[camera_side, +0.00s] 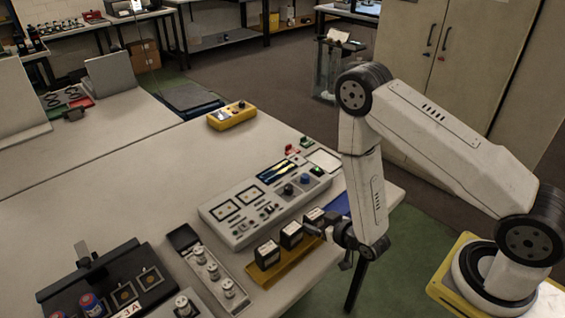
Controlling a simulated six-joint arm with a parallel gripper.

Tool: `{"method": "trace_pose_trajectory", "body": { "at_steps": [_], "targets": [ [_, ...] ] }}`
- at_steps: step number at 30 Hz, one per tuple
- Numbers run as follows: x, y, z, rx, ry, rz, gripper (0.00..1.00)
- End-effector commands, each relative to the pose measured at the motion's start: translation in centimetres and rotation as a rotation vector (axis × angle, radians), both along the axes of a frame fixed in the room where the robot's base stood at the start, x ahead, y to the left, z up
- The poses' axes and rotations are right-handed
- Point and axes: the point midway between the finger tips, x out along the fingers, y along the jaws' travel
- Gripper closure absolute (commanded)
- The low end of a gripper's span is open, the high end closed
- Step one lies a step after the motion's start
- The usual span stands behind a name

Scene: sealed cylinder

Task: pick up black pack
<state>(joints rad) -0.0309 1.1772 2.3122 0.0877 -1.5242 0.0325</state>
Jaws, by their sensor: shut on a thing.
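Several small black packs with pale tops stand in a row at a yellow-brown tray (290,269) near the table's front edge. The left pack (267,256) and the middle pack (291,236) stand apart from my gripper. My gripper (320,230) is low at the right end of the row, shut on the right black pack (314,216). The jaws and part of that pack overlap in this view, so the exact grip is hard to see. I cannot tell whether the pack is off the tray.
A grey control panel (238,226) with knobs lies just behind the packs. A dark strip with silver cylinders (214,271) and a black fixture (110,285) stand to the left. A yellow box (231,115) is farther back. The table's middle left is clear.

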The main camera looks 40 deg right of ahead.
Motion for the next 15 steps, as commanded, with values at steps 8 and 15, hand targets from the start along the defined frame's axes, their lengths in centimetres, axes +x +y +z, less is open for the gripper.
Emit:
{"method": "trace_pose_trajectory", "body": {
  "at_steps": [8,15],
  "targets": [
    [0.1,0.0,2.5,0.0,-0.004,0.0,0.94],
    [0.1,0.0,5.3,0.0,-0.006,0.0,0.94]
  ]
}}
